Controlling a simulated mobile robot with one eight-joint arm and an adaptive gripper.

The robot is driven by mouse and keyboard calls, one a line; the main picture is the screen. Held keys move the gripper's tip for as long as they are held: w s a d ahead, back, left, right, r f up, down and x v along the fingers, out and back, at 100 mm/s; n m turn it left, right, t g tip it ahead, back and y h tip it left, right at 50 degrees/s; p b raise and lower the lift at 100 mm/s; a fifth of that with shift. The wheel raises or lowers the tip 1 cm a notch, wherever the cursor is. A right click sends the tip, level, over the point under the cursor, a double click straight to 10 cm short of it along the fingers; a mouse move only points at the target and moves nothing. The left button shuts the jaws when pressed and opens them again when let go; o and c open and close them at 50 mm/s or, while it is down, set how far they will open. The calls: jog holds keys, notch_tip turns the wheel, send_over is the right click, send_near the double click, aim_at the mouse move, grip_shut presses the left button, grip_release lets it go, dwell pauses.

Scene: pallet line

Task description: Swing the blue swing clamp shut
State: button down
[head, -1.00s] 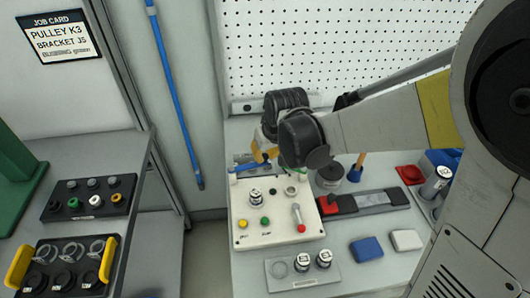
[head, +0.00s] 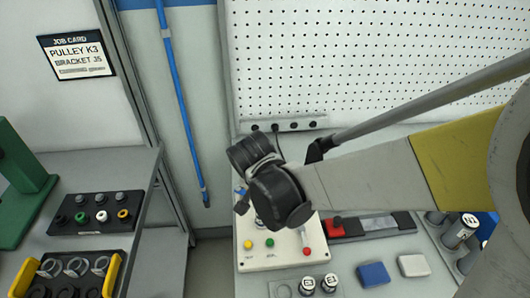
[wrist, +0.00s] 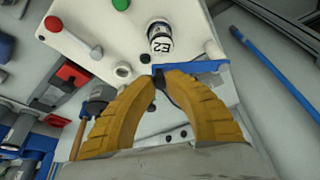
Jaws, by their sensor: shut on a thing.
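The blue swing clamp (wrist: 205,66) shows in the wrist view as a blue bar at the edge of the white fixture plate (wrist: 185,25), near a white cylinder (wrist: 160,38) marked E2. My gripper (wrist: 162,75) has its two yellow fingers closed at the left end of the blue bar, on a dark part of the clamp. In the head view only a small blue piece of the clamp (head: 239,192) shows beside my wrist, which hides the fingers and most of the clamp. The plate (head: 278,255) carries yellow, green and red knobs.
A red and black slide fixture (head: 337,226) lies right of the plate. Blue (head: 373,274) and white (head: 414,266) blocks lie at the front. A pegboard (head: 380,60) stands behind. A side bench (head: 90,165) stands left, beyond a gap.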

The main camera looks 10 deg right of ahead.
jog(key=shift+s+a+m+g+h, duration=0.3)
jog(key=shift+s+a+m, duration=0.35)
jog(key=shift+m, duration=0.35)
jog(key=shift+s+a+m+g+h, duration=0.25)
jog(key=shift+s+a+m, duration=0.35)
jog(key=shift+m, duration=0.4)
jog(key=shift+f, duration=0.1)
jog(key=c, duration=1.3)
grip_release()
jog(key=shift+o, duration=0.2)
jog(key=v, duration=1.2)
